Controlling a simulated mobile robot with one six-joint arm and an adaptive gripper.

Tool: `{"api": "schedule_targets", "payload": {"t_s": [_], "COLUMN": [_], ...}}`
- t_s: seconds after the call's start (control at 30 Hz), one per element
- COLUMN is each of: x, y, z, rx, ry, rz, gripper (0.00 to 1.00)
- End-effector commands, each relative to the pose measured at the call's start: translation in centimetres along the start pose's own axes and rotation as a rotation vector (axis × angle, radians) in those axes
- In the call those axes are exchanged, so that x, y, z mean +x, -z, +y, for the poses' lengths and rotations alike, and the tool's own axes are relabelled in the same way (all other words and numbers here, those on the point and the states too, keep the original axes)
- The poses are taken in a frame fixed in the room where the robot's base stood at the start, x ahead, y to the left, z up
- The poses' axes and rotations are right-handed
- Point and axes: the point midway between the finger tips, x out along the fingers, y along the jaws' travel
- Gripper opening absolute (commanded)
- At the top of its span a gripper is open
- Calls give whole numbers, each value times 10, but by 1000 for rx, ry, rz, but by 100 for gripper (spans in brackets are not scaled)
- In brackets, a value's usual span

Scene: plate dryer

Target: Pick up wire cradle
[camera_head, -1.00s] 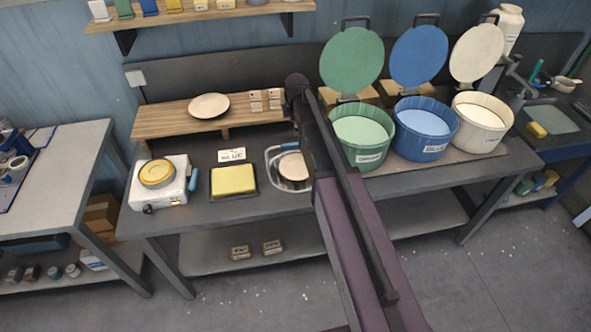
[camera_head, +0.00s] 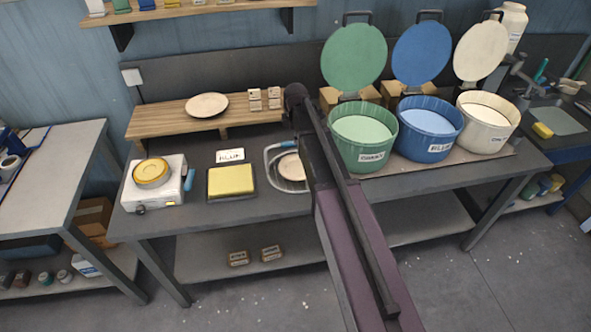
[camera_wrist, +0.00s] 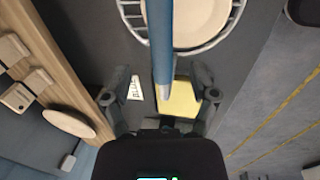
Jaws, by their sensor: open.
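The wire cradle (camera_head: 269,168) is a metal wire frame holding a pale round plate (camera_head: 291,167) on the workbench. My arm covers its right part in the head view. In the wrist view its curved wires (camera_wrist: 233,27) surround the plate (camera_wrist: 190,20) at the top. Its long blue handle (camera_wrist: 163,40) runs down the picture's middle. My gripper (camera_wrist: 162,88) is open, with one finger on each side of the handle in that view. Whether the fingers are level with the handle or above it, I cannot tell. The gripper itself is hidden in the head view.
A yellow sponge tray (camera_head: 231,181) and a hotplate with a yellow pan (camera_head: 152,172) stand left of the cradle. Green (camera_head: 362,150), blue (camera_head: 426,145) and cream (camera_head: 486,138) buckets with raised lids stand right. A wooden riser (camera_head: 160,120) with a plate stands behind.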

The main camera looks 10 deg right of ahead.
Motion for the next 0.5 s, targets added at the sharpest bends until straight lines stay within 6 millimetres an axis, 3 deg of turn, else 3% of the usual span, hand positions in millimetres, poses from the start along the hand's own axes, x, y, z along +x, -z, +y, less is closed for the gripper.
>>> {"api": "schedule_targets", "payload": {"t_s": [0.5], "x": [7], "y": [0], "z": [0], "rx": [0], "ry": [0], "rz": [0], "gripper": [75]}}
